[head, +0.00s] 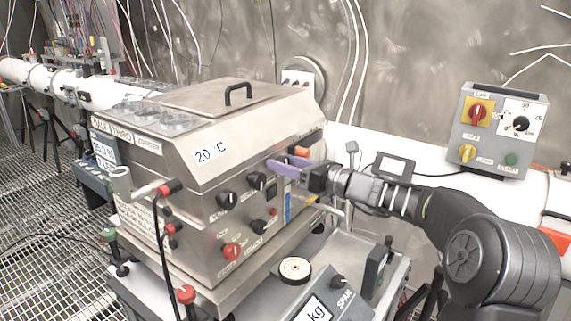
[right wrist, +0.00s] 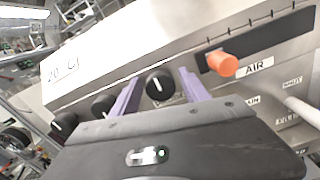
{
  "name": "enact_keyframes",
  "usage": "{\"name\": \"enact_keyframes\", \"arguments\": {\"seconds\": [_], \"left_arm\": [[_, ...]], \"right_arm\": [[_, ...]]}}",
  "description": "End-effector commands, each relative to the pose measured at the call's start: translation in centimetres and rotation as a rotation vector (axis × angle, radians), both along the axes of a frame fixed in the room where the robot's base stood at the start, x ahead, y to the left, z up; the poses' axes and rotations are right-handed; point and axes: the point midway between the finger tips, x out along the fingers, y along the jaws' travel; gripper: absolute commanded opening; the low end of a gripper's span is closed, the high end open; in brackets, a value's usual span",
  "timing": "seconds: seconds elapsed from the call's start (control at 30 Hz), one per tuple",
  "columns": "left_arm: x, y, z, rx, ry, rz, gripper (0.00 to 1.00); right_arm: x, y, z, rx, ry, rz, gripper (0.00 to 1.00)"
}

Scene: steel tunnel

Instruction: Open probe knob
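The steel box panel (head: 215,205) carries several black knobs. My right gripper (head: 280,165), with purple fingers, is at the upper right of this panel. In the right wrist view, its fingers (right wrist: 160,76) stand apart on either side of a black knob (right wrist: 160,84) with a white pointer mark. Gaps seem to show between the knob and both fingers, so the gripper looks open and not closed on it. No label reading "probe" is legible, so I cannot tell for certain which knob is the probe one. My left gripper is not in view.
Two more black knobs (right wrist: 103,106) (right wrist: 64,124) lie left of the fingers. An orange slider handle (right wrist: 222,62) above an "AIR" label is close on the right. A scale (head: 325,300) stands below the panel. A grey switch box (head: 490,135) is at the right.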

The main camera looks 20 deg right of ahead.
Motion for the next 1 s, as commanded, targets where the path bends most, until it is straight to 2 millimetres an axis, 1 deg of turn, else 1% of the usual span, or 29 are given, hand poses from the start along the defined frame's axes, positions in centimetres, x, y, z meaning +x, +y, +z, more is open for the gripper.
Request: {"name": "enact_keyframes", "arguments": {"seconds": [0.03, 0.07, 0.63, 0.83, 1.0], "left_arm": [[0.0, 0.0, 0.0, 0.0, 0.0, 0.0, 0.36], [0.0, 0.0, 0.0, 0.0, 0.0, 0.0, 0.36], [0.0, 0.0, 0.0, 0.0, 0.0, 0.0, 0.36], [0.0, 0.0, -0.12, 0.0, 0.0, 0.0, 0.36], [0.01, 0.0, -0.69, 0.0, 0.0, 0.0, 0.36]], "right_arm": [[-0.01, -0.01, 0.0, 0.0, 0.0, 0.0, 0.49], [-0.02, -0.01, 0.0, 0.0, 0.0, 0.0, 0.46], [-0.03, -0.03, 0.0, 0.0, 0.0, 0.0, 0.0], [-0.03, -0.03, -0.04, -0.004, -0.003, 0.0, 0.0], [-0.04, -0.03, -0.15, -0.027, -0.017, 0.0, 0.0]]}}
